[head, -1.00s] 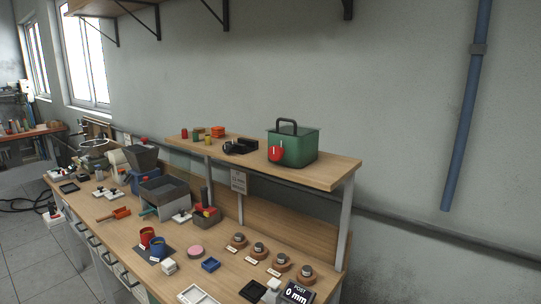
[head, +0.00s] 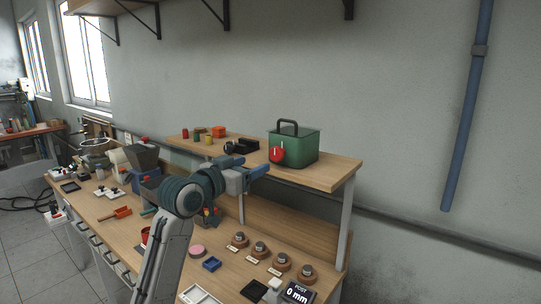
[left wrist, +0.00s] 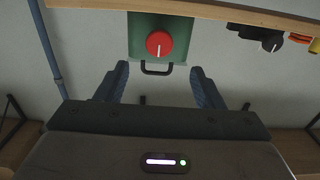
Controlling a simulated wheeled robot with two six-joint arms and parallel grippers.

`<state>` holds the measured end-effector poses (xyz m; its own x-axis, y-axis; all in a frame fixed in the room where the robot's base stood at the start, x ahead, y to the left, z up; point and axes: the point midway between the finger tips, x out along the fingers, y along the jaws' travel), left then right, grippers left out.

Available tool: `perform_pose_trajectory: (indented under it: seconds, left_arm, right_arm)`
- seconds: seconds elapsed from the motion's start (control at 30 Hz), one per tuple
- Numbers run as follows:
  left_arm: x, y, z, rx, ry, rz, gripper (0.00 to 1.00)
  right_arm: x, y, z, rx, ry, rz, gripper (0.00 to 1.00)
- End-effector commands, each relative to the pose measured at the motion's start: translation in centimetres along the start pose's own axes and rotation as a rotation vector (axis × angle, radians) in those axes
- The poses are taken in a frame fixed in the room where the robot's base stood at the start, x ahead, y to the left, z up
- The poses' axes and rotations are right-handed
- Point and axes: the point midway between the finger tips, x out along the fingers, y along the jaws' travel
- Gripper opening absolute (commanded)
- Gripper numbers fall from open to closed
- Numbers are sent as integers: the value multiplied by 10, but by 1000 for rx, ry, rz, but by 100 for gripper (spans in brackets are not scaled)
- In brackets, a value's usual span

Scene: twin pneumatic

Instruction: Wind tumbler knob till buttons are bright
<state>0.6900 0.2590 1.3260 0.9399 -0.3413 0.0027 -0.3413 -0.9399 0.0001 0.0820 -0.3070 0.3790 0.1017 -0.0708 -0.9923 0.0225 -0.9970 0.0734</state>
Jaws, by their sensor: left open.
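The tumbler appears to be the green box (head: 300,146) with a black handle, standing on the raised shelf. A red round knob (head: 279,154) with a white mark is on its front. In the left wrist view, which looks upside down, the knob (left wrist: 159,43) shows face-on, its mark pointing toward the handle side. My left gripper (head: 264,168) is open and empty, in front of the shelf edge, left of and a little below the knob, apart from it. In the wrist view the gripper's fingers (left wrist: 160,70) flank the handle's outline. I cannot make out any buttons. My right gripper is out of view.
The wooden shelf (head: 335,168) also carries black items (head: 240,146) and small coloured pots left of the box. Below, the bench holds several brown round pieces (head: 260,249), a white tray (head: 200,296) and a display block (head: 297,293). The wall is behind.

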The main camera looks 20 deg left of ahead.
Motion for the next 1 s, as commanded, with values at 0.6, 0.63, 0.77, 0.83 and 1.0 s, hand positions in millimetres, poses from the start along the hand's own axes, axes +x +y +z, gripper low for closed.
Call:
perform_pose_trajectory:
  seconds: [0.6,0.63,0.77,0.83,1.0]
  left_arm:
    - [88,1,0,-2,-1,0,62]
    - [88,1,0,-1,-1,0,62]
    - [89,1,1,-1,-1,0,62]
    - [88,1,1,-1,-1,0,62]
    - [88,1,1,-1,-1,0,36]
  right_arm:
    - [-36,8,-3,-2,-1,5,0]
    - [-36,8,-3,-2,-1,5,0]
    - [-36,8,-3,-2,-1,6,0]
    - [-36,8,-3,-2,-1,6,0]
    - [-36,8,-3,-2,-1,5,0]
